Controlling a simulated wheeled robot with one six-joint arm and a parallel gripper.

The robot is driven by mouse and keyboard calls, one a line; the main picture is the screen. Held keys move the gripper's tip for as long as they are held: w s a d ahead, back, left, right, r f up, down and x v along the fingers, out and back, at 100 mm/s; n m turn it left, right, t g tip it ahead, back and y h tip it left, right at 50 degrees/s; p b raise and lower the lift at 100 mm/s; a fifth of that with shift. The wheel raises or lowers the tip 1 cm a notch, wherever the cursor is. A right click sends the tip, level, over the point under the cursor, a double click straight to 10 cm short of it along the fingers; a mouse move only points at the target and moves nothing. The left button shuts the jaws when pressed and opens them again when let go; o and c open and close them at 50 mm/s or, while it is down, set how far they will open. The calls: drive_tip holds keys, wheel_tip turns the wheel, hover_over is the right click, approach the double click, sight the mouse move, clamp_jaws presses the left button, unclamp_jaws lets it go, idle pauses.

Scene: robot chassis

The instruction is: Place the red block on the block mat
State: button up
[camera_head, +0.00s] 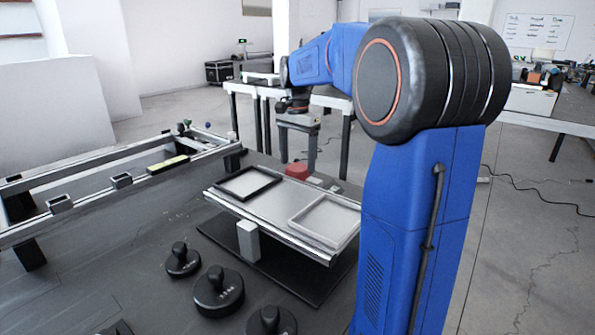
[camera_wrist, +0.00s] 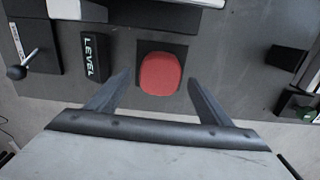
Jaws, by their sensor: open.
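The red block (camera_head: 297,171) sits just behind the grey raised platform in the head view. In the wrist view the red block (camera_wrist: 160,74) has rounded corners and lies over a dark square pad (camera_wrist: 181,47). I cannot tell whether this pad is the block mat. My gripper (camera_wrist: 159,79) is open, with one finger on each side of the block and a visible gap to both. In the head view my gripper (camera_head: 300,152) hangs above the block, and its fingertips are hard to make out. Nothing is held.
A black frame (camera_head: 275,181) and a pale frame (camera_head: 297,221) lie on the platform (camera_head: 268,208). Several black knobbed weights (camera_head: 218,291) stand in front. A black block marked LEVEL (camera_wrist: 95,57) is left of the red block; a green-topped item (camera_wrist: 298,103) is far right.

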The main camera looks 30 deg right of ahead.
sight(298, 167)
wheel_tip(298, 167, up, 7)
idle(0.3)
drive_tip(key=shift+r, duration=0.1)
idle(0.4)
